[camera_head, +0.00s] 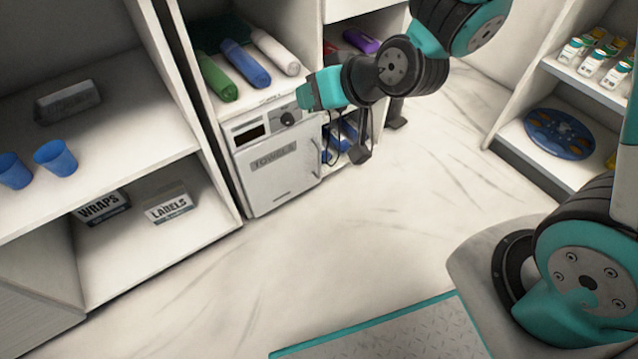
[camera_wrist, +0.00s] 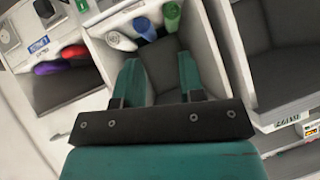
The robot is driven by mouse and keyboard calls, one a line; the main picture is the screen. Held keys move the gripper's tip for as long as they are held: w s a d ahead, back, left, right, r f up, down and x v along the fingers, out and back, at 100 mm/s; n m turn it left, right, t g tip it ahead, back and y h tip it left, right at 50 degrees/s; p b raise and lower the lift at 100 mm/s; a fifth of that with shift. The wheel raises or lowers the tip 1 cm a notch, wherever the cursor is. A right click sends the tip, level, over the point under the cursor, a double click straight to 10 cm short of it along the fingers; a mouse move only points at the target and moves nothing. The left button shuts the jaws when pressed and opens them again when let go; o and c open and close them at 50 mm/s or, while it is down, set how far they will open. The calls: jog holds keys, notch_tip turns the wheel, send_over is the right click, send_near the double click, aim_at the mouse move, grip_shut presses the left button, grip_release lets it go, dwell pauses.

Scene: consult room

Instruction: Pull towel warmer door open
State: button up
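The towel warmer (camera_head: 240,152) is a white box low in the middle cabinet in the head view, with a dark display and a round knob (camera_head: 288,118) on top. Its door (camera_head: 280,178), marked TOWELS, looks shut, with a dark handle (camera_head: 315,153) along the right edge. My gripper (camera_head: 303,97) is in front of the warmer's upper right corner, above the handle and apart from it. In the wrist view my gripper (camera_wrist: 160,62) has its two teal fingers spread with nothing between them. I cannot make out the warmer's door or handle in the wrist view.
Green (camera_head: 218,78), blue (camera_head: 246,64) and white (camera_head: 275,52) rolls lie above the warmer. Blue cups (camera_head: 55,158) and boxes marked WRAPS (camera_head: 102,207) and LABELS (camera_head: 170,205) are on the left shelves. Bottles (camera_head: 590,65) stand at the right. The floor before the warmer is clear.

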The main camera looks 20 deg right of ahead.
jog(key=w+d+f+m+t+h+b, duration=0.1)
jog(key=w+d+f+t+b, duration=0.1)
jog(key=f+b, duration=0.8)
jog(key=w+d+f+t+h+b, duration=0.1)
jog(key=w+d+f+t+b, duration=0.15)
jog(key=f+b, duration=0.85)
jog(key=t+h+p, duration=0.1)
jog(key=t+p, duration=0.2)
jog(key=t, duration=0.2)
send_near(320, 163)
jog(key=shift+m+h, duration=0.3)
jog(key=shift+h, duration=0.1)
jog(key=w+b, duration=0.1)
jog(key=w, duration=0.2)
jog(key=w+b, duration=0.2)
jog(key=w, duration=0.1)
jog(key=w+a+b, duration=0.1)
jog(key=w+b, duration=0.1)
jog(key=w, duration=0.1)
jog(key=shift+a+r, duration=0.1)
jog(key=shift+r, duration=0.05)
jog(key=shift+w+a+r+g, duration=0.15)
jog(key=shift+w+g, duration=0.1)
jog(key=shift+w, duration=0.45)
grip_shut()
